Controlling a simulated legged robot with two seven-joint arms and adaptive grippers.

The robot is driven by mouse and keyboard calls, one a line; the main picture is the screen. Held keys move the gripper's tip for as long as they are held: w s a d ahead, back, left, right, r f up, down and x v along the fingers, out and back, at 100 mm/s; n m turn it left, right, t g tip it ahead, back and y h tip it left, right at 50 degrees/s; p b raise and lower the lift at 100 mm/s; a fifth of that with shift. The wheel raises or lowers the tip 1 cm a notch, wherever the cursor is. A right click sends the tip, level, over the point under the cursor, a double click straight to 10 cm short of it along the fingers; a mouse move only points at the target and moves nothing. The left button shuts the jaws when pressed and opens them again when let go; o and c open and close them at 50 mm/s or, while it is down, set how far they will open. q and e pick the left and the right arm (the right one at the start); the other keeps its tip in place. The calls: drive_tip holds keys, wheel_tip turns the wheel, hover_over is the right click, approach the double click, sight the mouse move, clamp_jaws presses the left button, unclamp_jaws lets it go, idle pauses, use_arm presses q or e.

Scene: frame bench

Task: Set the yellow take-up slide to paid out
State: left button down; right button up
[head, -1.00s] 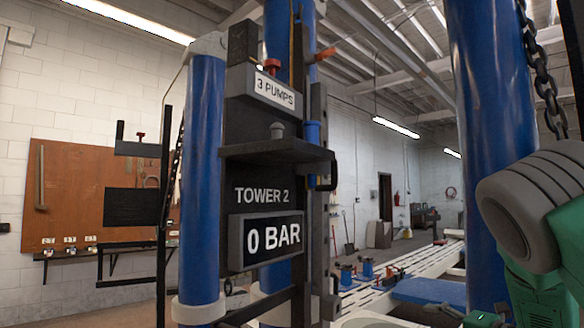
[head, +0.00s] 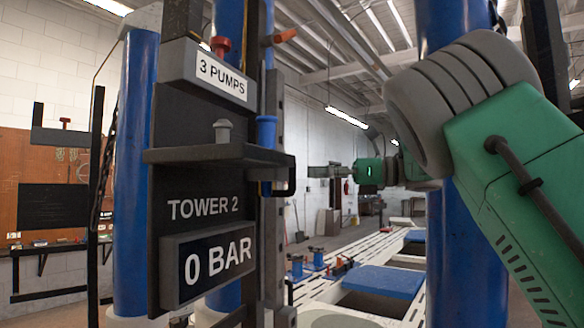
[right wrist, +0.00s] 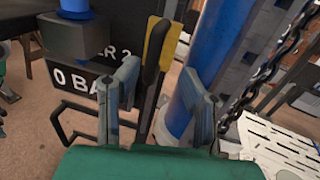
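I cannot make out the slide in the head view. My right gripper (right wrist: 163,105) is open, one finger on each side of the lower black bars in the picture. I cannot tell how far beyond the fingertips the yellow piece lies, and no contact shows. In the head view my right gripper (head: 312,171) points left towards the tower, just right of its black handle. My left gripper is in neither view.
The tower 2 panel (head: 190,235) carries a 0 BAR display (head: 215,265), a 3 PUMPS box (head: 205,72) and a jutting shelf (head: 215,154). Blue columns (head: 135,180) stand at both sides. A chain (right wrist: 285,55) hangs right in the wrist view. A slotted white frame bench (head: 375,250) lies behind.

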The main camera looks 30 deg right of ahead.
sight(293, 190)
drive_tip(key=x, duration=0.4)
drive_tip(key=p+x, duration=0.1)
drive_tip(key=x, duration=0.1)
drive_tip(key=shift+s+a+r, duration=0.15)
drive_tip(key=shift+s+a, duration=0.2)
drive_tip(key=shift+a, duration=0.1)
drive_tip(key=shift+d, duration=0.15)
drive_tip(key=shift+s+d, duration=0.1)
drive_tip(key=shift+d, duration=0.15)
clamp_jaws()
